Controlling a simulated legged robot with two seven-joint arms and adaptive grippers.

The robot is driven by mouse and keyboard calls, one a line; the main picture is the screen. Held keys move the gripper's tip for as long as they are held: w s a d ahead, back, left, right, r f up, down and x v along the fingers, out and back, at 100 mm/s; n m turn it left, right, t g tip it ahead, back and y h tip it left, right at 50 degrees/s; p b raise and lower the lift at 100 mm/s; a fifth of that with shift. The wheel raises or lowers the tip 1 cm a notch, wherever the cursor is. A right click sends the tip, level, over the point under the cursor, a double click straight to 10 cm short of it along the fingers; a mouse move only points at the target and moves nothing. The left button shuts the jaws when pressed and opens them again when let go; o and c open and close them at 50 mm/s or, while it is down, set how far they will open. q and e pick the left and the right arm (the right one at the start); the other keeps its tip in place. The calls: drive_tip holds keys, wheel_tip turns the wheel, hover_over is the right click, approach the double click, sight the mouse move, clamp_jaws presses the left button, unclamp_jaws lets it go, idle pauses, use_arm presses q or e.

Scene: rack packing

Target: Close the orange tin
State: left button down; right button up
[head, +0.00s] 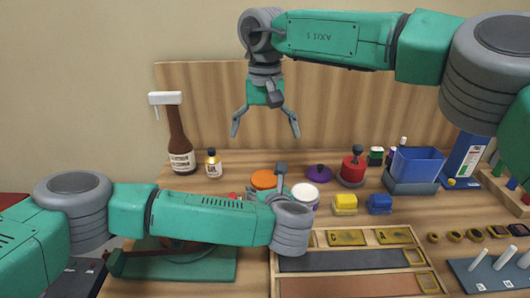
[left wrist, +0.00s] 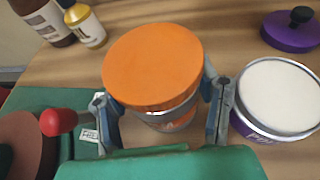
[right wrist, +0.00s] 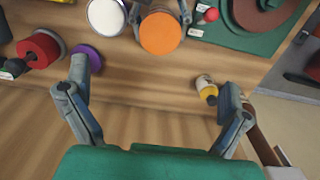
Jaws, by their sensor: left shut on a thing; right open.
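The orange tin (left wrist: 150,118) stands on the table with a flat orange disc, its lid (left wrist: 152,65), on top. A silver band shows under the disc at the front; I cannot tell whether the lid is fully seated. The lid also shows in the head view (head: 263,179) and the right wrist view (right wrist: 160,33). My left gripper (left wrist: 160,100) is shut on the tin, one finger on each side. My right gripper (head: 265,128) is open and empty, high above the back of the table, its fingers pointing down; it also shows in the right wrist view (right wrist: 150,105).
An open purple tin with a white inside (left wrist: 278,95) stands close right of the orange tin. Its purple lid (head: 318,172) lies behind. A small yellow-capped bottle (head: 213,163) and a brown bottle (head: 181,140) stand back left. A wooden rack (head: 345,288) lies in front.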

drive_tip(key=shift+r, duration=2.35)
use_arm(q)
drive_tip(key=shift+c, duration=2.3)
unclamp_jaws()
drive_tip(key=v, duration=1.2)
